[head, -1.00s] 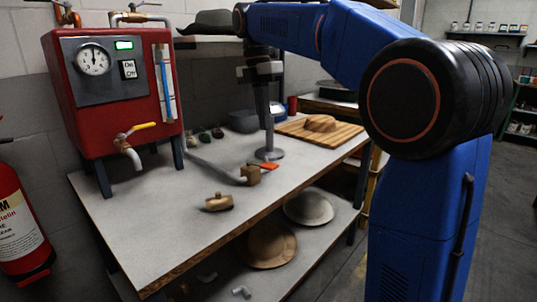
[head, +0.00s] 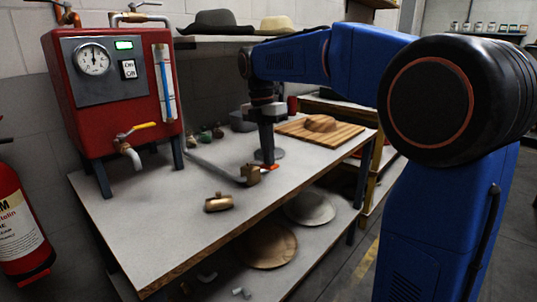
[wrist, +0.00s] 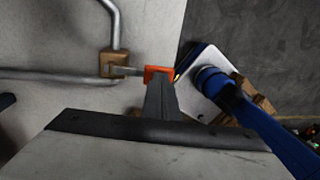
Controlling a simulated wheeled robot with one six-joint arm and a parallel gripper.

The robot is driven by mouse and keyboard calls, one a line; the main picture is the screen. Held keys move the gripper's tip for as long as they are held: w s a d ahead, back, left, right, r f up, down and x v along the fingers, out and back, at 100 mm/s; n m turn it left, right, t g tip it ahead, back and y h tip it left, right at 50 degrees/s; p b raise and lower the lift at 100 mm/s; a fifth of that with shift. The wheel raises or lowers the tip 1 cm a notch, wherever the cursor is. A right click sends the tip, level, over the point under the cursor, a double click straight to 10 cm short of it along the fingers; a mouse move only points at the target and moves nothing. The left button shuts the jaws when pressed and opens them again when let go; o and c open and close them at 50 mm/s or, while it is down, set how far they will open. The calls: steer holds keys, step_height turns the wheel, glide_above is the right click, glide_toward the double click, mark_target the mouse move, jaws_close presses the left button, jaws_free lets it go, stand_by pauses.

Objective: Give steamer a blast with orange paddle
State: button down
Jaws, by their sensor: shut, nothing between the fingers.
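The orange paddle (head: 271,167) is a small flat handle beside a brass valve block (head: 250,174) on the workbench. In the wrist view the paddle (wrist: 157,72) joins the brass block (wrist: 113,63) by a short grey stem. My gripper (head: 268,162) points down at the paddle, shut and empty. In the wrist view its fingertips (wrist: 161,82) overlap the paddle's edge; I cannot tell whether they touch. A grey pipe (head: 215,168) runs to the valve. A grey round disc (head: 279,154), possibly the steamer's, is partly hidden behind my gripper.
A red boiler (head: 112,90) with a gauge and yellow-handled tap stands at the left. A small brass piece (head: 218,202) lies on the workbench (head: 150,220). A slatted wooden board (head: 345,138) is at the back right. Hats sit on the shelf behind and below the bench.

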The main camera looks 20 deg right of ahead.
steer(key=shift+s+d+f+t+y, duration=0.2)
steer(key=shift+s+f+t+y, duration=0.15)
steer(key=shift+t, duration=0.25)
steer(key=shift+s+d+f+t+y, duration=0.15)
steer(key=shift+s+f+t+y, duration=0.1)
steer(key=shift+f+t, duration=0.45)
steer(key=shift+r, duration=0.1)
stand_by(3.7)
steer(key=shift+r, duration=0.65)
